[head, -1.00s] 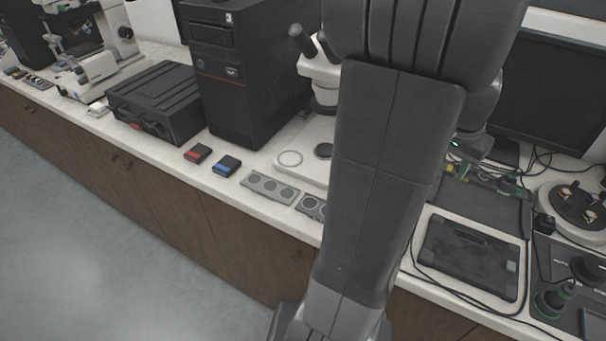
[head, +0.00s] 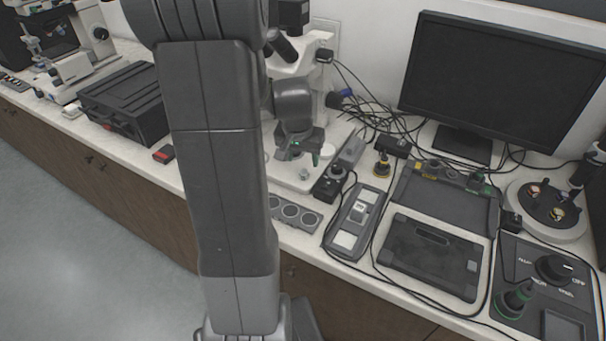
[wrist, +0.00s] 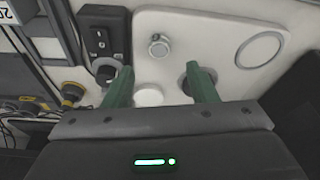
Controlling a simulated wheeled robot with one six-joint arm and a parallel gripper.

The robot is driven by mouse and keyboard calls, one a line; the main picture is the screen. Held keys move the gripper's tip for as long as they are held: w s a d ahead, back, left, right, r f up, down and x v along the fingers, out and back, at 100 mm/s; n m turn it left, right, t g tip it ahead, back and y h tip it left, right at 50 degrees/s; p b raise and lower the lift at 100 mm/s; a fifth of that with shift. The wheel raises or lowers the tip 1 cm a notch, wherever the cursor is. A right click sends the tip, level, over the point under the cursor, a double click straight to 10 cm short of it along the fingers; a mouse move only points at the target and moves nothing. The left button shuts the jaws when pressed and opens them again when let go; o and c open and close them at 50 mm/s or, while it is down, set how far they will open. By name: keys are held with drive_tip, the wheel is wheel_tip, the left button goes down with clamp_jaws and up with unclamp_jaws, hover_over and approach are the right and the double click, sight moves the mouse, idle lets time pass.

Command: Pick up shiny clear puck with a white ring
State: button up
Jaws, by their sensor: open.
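A small shiny round piece with a pale rim (wrist: 159,45) sits on the white base plate (wrist: 225,20); it looks like the clear puck, though its material is hard to tell. In the head view this piece (head: 304,174) is just in front of my gripper (head: 298,150). A white disc (wrist: 148,95) lies between the fingers' lines, below the piece.
A flat pale ring (wrist: 259,49) marks the plate. A black box with a knob (wrist: 100,35) stands beside the plate. Cables (head: 362,112), a monitor (head: 500,80) and a tablet (head: 432,255) crowd the right.

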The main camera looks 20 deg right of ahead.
sight(304, 172)
drive_tip(key=shift+f, duration=0.6)
drive_tip(key=shift+x, duration=2.1)
drive_tip(key=shift+s+a, duration=0.1)
drive_tip(key=shift+s, duration=0.05)
drive_tip(key=c, duration=1.1)
